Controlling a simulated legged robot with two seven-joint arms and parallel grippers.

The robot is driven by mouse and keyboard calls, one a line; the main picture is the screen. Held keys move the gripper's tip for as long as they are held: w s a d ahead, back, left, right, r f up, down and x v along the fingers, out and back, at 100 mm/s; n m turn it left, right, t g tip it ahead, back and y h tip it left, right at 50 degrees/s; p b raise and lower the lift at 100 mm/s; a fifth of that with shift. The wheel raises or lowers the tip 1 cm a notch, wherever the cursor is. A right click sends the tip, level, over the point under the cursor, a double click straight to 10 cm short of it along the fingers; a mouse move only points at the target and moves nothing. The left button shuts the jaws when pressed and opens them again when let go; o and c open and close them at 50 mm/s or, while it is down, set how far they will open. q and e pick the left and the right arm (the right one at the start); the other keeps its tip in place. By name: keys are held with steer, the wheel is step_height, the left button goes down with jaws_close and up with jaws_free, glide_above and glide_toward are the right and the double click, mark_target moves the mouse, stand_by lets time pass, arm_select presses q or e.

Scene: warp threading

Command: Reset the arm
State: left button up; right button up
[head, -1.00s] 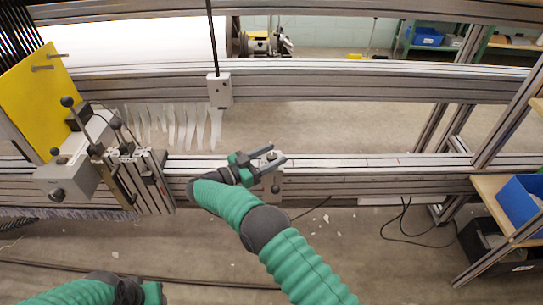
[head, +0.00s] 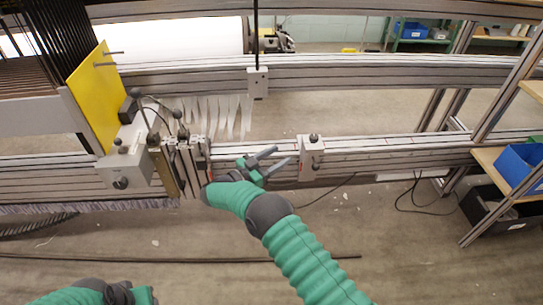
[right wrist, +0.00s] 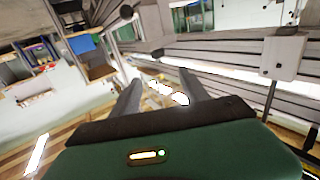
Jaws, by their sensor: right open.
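My right gripper (head: 282,157) reaches over the lower aluminium rail (head: 390,150). Its two grey fingers are apart with nothing between them. It is just left of a grey block with a knob (head: 311,158) on the rail, and I see no contact. In the right wrist view the gripper (right wrist: 160,92) also shows spread, empty fingers. My left gripper (head: 130,294) shows only in part at the bottom left of the head view, and its fingers cannot be made out.
A grey clamp unit (head: 125,165) with levers and a yellow plate (head: 97,95) stand left on the rail. White strips hang behind it. A bracket with a rod (head: 258,82) sits on the upper rail. Blue bins (head: 520,167) are at right. Open floor lies below the rail.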

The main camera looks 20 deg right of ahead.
steer(key=w+a+r+n+t+y+p, duration=0.1)
steer(key=w+a+r+n+t+y, duration=0.7)
steer(key=y, duration=0.4)
steer(key=s+f+n+g+y, duration=0.2)
steer(key=s+f+g, duration=0.15)
steer(key=s, duration=0.95)
steer(key=s+d+f+n+g+y+p, duration=0.15)
steer(key=s+g, duration=0.25)
steer(key=s, duration=0.9)
steer(key=s+f+n+g+y+b, duration=0.1)
steer(key=s+f+n+g+y, duration=0.15)
steer(key=s, duration=1.05)
arm_select(q)
steer(key=w+p+v, duration=0.3)
steer(key=p+v, duration=0.9)
steer(key=v, duration=0.1)
steer(key=w+r+p+v, duration=0.1)
steer(key=w+p+v, duration=0.2)
steer(key=p+v, duration=1)
steer(key=w+r+p+v, duration=0.1)
steer(key=w+p+v, duration=0.1)
steer(key=p+v, duration=1.1)
steer(key=shift+w+a, duration=0.15)
steer(key=shift+w, duration=0.2)
arm_select(e)
step_height(320, 180, up, 37)
steer(key=g, duration=0.1)
steer(key=shift+s+h, duration=0.3)
steer(key=shift+s, duration=0.1)
